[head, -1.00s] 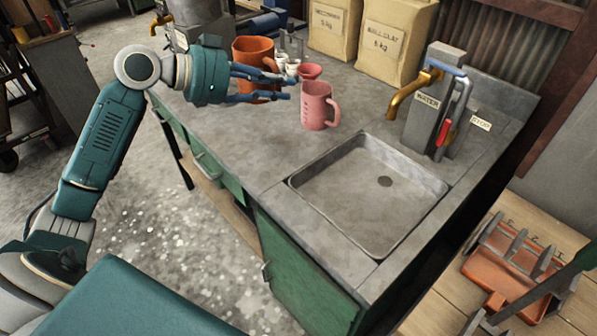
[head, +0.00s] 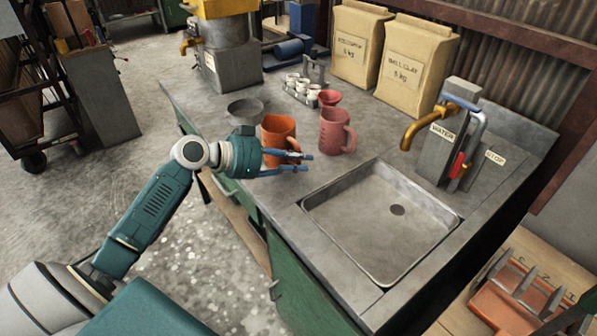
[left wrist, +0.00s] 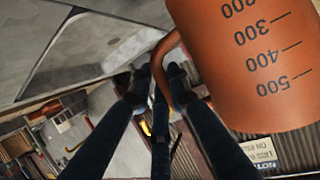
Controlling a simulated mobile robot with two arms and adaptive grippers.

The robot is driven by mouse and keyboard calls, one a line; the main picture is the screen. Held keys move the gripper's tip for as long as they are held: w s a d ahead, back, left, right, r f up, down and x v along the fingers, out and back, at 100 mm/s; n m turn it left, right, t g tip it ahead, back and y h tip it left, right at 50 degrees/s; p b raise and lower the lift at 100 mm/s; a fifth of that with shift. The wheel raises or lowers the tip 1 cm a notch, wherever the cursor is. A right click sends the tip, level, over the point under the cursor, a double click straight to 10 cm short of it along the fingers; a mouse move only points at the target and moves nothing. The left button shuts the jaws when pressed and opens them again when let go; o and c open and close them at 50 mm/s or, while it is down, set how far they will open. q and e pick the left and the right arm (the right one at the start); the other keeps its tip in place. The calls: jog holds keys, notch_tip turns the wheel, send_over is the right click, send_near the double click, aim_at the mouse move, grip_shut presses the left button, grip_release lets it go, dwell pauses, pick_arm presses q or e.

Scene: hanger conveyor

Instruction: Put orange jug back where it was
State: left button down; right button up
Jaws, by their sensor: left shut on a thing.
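The orange jug (head: 278,132) is at the front part of the bench, left of the pink jug (head: 334,138). My left gripper (head: 297,162) is shut on the orange jug's handle, with its fingers in front of the jug in the head view. In the left wrist view the orange jug (left wrist: 245,65), with its volume marks, fills the upper right, and its handle (left wrist: 160,62) reaches between the fingertips (left wrist: 155,85). The jug looks upright; I cannot tell if its base touches the bench. My right gripper is not in view.
A sink (head: 385,220) with a brass tap (head: 425,125) lies to the right. A grey round dish (head: 245,109), small white cups (head: 300,88) and a red funnel (head: 329,97) stand behind the jugs. Clay bags (head: 415,65) are at the back.

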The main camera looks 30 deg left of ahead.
pick_arm(q)
notch_tip(320, 180, down, 4)
jog(key=shift+f, duration=0.2)
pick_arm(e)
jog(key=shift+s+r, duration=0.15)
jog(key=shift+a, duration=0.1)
pick_arm(q)
jog(key=shift+f, duration=0.1)
jog(key=c, duration=1.6)
grip_release()
jog(key=shift+c, duration=0.2)
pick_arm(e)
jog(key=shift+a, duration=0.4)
